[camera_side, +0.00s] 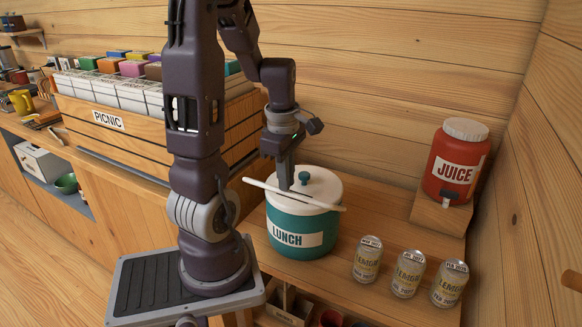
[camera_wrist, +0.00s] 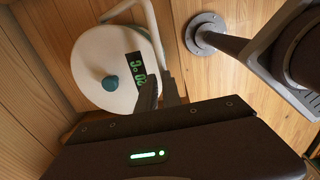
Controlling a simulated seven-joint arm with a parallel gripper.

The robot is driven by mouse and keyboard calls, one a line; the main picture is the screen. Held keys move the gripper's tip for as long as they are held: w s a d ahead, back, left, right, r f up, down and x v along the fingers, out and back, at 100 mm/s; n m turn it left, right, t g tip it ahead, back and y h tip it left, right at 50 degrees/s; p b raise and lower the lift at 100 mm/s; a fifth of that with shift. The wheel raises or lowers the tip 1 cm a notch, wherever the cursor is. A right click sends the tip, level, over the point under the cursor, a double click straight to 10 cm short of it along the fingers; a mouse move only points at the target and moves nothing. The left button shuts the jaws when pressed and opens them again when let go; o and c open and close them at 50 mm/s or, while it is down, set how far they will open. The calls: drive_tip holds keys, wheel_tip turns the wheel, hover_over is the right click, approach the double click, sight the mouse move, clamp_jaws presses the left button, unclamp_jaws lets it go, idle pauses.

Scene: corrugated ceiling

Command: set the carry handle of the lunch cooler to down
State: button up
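The lunch cooler (camera_side: 290,242) is a teal tub with a white lid, a teal knob (camera_side: 304,177) and a LUNCH label. Its white carry handle (camera_side: 322,203) slants across the front of the lid near rim level, neither upright nor hanging against the tub. In the wrist view the lid (camera_wrist: 93,55) is seen from above, with the handle (camera_wrist: 153,28) running toward my fingertips. My gripper (camera_side: 286,186) points down over the lid, its fingertips at the handle bar.
Several lemon cans (camera_side: 408,274) stand right of the cooler. A red juice dispenser (camera_side: 456,160) sits on a wooden stand (camera_side: 440,214) behind them. A PICNIC crate (camera_side: 150,140) is at the left. Plank walls close the back and right. Some shelf is bare between cooler and dispenser.

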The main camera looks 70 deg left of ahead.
drive_tip(key=o, duration=0.4)
drive_tip(key=shift+r, duration=0.1)
wheel_tip(320, 180, up, 7)
drive_tip(key=shift+s+d, duration=0.15)
drive_tip(key=shift+s, duration=0.05)
drive_tip(key=shift+c, duration=0.2)
